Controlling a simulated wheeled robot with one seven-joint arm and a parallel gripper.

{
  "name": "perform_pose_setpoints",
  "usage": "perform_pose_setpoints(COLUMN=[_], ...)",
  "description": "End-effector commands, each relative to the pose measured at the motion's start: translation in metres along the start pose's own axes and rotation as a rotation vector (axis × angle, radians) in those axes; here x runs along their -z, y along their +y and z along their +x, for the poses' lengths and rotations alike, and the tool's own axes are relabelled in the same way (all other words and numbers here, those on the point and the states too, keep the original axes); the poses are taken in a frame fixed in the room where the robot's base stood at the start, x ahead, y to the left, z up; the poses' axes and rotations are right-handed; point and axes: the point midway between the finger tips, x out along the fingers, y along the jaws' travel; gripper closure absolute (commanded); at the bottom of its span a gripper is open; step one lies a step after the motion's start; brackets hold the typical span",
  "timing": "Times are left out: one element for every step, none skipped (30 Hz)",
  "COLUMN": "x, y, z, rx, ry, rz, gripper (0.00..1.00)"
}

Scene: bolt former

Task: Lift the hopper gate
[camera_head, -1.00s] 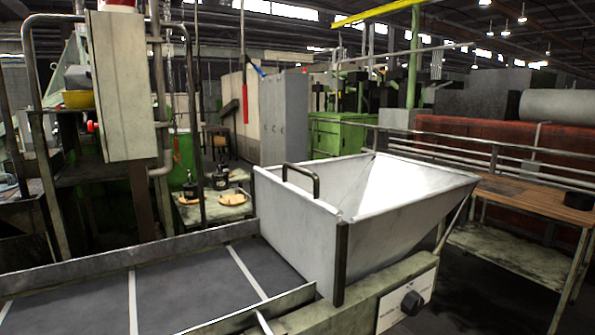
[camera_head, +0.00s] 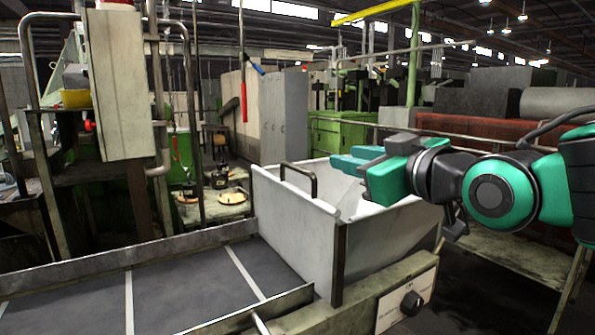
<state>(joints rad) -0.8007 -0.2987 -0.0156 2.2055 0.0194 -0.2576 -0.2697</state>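The hopper (camera_head: 385,235) is a pale metal bin with sloping walls at the end of the conveyor. Its gate (camera_head: 285,222) is the flat plate on the side facing the conveyor, standing down at the belt. A dark bar handle (camera_head: 301,177) rises from the gate's top edge. My gripper (camera_head: 343,162) reaches in from the right above the hopper, its green fingers pointing left toward the handle. A gap shows between the fingertips and the handle. The fingers overlap in this view, so their opening is unclear. My arm hides part of the hopper's inside and right rim.
The grey conveyor belt (camera_head: 187,295) with white cross lines runs left from the gate between low metal rails. A control panel with a black knob (camera_head: 411,303) sits below the hopper. A grey electrical box (camera_head: 123,85) stands at the left. A wooden bench stands behind my arm.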

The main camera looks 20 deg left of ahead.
Motion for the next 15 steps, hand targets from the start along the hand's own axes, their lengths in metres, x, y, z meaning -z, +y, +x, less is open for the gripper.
perform_pose_setpoints(x=[0.009,0.012,0.012,0.009,0.004,-0.004,-0.01,-0.015,-0.019,-0.021,-0.023,-0.025,-0.025,-0.025,-0.025], y=[-0.022,-0.031,-0.04,-0.044,-0.047,-0.048,-0.049,-0.05,-0.05,-0.05,-0.049,-0.049,-0.049,-0.049,-0.049], z=[0.004,0.005,0.007,0.007,0.008,0.008,0.009,0.008,0.008,0.008,0.009,0.01,0.011,0.013,0.017], rx=[0.036,0.05,0.064,0.07,0.074,0.077,0.077,0.079,0.079,0.079,0.078,0.078,0.078,0.077,0.076], ry=[0.047,0.071,0.092,0.102,0.108,0.109,0.108,0.109,0.109,0.11,0.11,0.11,0.109,0.109,0.109], rz=[-0.001,0.001,0.007,0.014,0.021,0.031,0.038,0.045,0.052,0.056,0.059,0.061,0.062,0.063,0.063], gripper=[0.72,0.72,0.72,0.72,0.72,0.72,0.72,0.72,0.72,0.72,0.72,0.72,0.72,0.72,0.72])
